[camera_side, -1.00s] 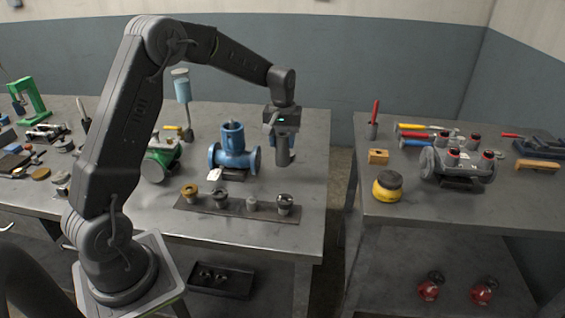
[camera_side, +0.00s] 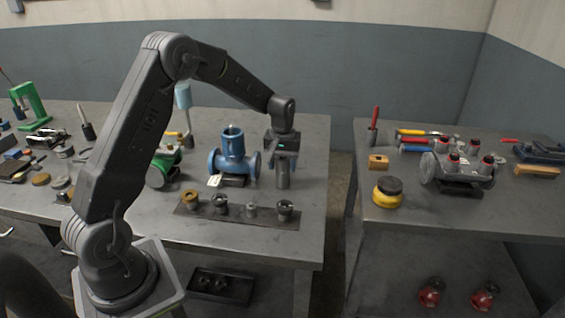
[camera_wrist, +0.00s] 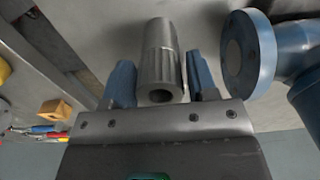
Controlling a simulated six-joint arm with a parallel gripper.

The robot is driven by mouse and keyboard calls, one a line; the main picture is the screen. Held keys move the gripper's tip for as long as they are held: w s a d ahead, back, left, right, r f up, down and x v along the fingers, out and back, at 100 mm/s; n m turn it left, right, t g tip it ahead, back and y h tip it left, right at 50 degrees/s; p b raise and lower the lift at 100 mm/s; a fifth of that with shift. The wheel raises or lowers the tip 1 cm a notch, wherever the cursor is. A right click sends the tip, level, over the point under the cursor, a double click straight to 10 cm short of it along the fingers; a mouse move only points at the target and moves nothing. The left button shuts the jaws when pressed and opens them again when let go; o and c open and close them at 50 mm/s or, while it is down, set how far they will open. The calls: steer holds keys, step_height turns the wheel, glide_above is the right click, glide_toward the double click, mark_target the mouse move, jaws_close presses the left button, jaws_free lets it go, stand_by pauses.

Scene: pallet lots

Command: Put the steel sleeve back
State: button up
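The steel sleeve (camera_side: 283,176) is a grey hollow cylinder, upright below my gripper (camera_side: 283,160) in the side view. In the wrist view the sleeve (camera_wrist: 161,55) lies between the two blue fingers of my gripper (camera_wrist: 161,85), its open end toward the camera. I cannot tell whether the sleeve's lower end touches the bench.
A dark strip (camera_side: 236,218) with several small fittings lies in front of the sleeve. A green machine part (camera_side: 163,167) sits left of the pump body. A gap separates this bench from the right bench, with its yellow-and-black pot (camera_side: 388,192), wooden block (camera_side: 378,162) and grey manifold (camera_side: 458,168).

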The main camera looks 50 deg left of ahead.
steer(key=shift+o, duration=1.2)
steer(key=shift+r, duration=0.1)
step_height(320, 180, up, 12)
steer(key=s+d+r+m+t, duration=0.1)
steer(key=s+d+r+m, duration=0.1)
steer(key=s+d+r, duration=0.35)
steer(key=s+d+m+t, duration=0.1)
steer(key=s+d+m, duration=0.1)
steer(key=s+d, duration=0.2)
steer(key=s+d+m+t, duration=0.2)
steer(key=s+d, duration=0.1)
steer(key=s, duration=0.7)
steer(key=s+d+r+m+t, duration=0.1)
steer(key=s+d+m, duration=0.2)
steer(key=s, duration=0.4)
steer(key=shift+d, duration=0.85)
